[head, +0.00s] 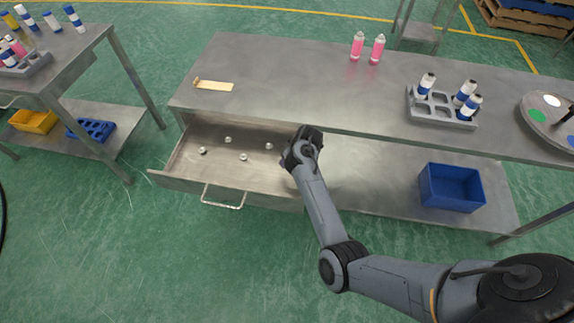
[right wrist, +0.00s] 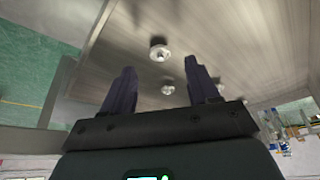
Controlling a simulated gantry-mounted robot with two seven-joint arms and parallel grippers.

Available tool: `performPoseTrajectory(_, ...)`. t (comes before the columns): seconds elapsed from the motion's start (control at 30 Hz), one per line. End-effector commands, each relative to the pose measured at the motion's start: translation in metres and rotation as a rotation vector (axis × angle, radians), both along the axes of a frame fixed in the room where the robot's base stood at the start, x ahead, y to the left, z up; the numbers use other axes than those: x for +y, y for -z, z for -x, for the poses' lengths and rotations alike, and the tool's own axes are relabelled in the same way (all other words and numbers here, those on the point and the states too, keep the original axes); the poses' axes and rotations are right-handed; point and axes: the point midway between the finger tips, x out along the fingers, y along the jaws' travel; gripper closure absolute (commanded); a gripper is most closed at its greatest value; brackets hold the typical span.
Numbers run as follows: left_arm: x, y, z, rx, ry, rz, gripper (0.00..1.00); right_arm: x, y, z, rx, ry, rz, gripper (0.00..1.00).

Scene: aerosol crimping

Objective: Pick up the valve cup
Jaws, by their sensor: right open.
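Several small silver valve cups lie spread on the floor of the open metal drawer (head: 180,165). One valve cup (head: 243,157) is near the drawer's middle, another valve cup (head: 269,146) lies closest to my right gripper (head: 302,140), and others lie farther left (head: 203,150) and at the back (head: 228,139). My right gripper is over the drawer's right end; its fingertips are hidden in the head view. In the right wrist view the gripper (right wrist: 163,85) is open and empty. One valve cup (right wrist: 159,53) lies beyond and between the fingers, another (right wrist: 168,89) nearer. My left gripper is not in view.
The steel table (head: 290,85) above the drawer holds a wooden piece (head: 213,86), two pink bottles (head: 357,46) and a grey rack (head: 440,108) with blue-and-white cans. A blue bin (head: 451,188) sits on the lower shelf. The drawer's left part is free of my arm.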

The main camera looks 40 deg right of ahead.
Motion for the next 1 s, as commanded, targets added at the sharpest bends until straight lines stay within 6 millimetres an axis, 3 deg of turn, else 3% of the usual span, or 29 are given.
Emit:
performPoseTrajectory(0.03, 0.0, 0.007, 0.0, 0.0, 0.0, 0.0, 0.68, 0.001, 0.011, -0.002, 0.001, 0.001, -0.003, 0.4)
performPoseTrajectory(0.23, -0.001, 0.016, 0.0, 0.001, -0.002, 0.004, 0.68, 0.001, 0.032, -0.01, 0.001, 0.001, -0.002, 0.4)
performPoseTrajectory(0.6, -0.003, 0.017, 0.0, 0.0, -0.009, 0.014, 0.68, 0.001, 0.037, -0.013, 0.0, 0.0, 0.0, 0.4)
performPoseTrajectory(1.0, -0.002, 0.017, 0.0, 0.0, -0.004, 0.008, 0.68, 0.001, 0.037, -0.013, 0.001, 0.0, 0.0, 0.99)
